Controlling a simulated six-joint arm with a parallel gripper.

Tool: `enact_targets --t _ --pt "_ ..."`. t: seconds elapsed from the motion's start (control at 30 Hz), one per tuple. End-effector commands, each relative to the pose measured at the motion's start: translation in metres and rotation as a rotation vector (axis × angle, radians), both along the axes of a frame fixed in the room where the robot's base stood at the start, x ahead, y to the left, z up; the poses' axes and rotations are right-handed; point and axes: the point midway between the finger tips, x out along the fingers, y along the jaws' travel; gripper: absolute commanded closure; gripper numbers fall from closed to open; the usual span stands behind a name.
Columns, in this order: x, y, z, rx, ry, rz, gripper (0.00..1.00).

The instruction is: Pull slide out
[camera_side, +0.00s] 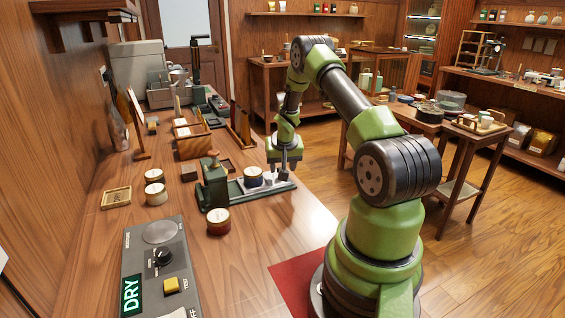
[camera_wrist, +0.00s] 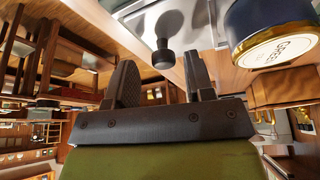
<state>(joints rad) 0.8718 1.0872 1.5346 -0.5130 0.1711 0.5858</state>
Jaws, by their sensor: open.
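The slide (camera_side: 277,184) is a pale metal plate in a dark green base, running right from the green press (camera_side: 215,184). It also shows in the wrist view (camera_wrist: 214,62). A dark knob (camera_wrist: 163,56) stands on the slide. A dark blue tin (camera_side: 253,175) with a gold-rimmed, lettered label sits on the slide; the wrist view shows it large at upper right (camera_wrist: 262,18). My gripper (camera_side: 284,171) is low over the slide's right end. In the wrist view its open fingers (camera_wrist: 160,78) are either side of the knob, with gaps visible; whether they reach its depth is unclear.
A red tin (camera_side: 218,221) stands in front of the press, and two pale tins (camera_side: 155,186) are to its left. A grey control panel (camera_side: 157,270) lies at the near left. Wooden stands (camera_side: 192,140) are behind. The bench's right edge is close to the slide's end.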

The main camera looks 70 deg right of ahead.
Motion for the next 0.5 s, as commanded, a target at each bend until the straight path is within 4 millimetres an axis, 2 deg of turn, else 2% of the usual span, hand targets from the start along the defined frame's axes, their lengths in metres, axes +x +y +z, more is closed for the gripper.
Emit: enact_targets --t 0.17,0.5 --pt "-0.002 0.005 0.015 -0.002 -0.002 0.001 0.51" --pt "-0.015 0.025 0.071 -0.003 -0.001 0.000 0.51"
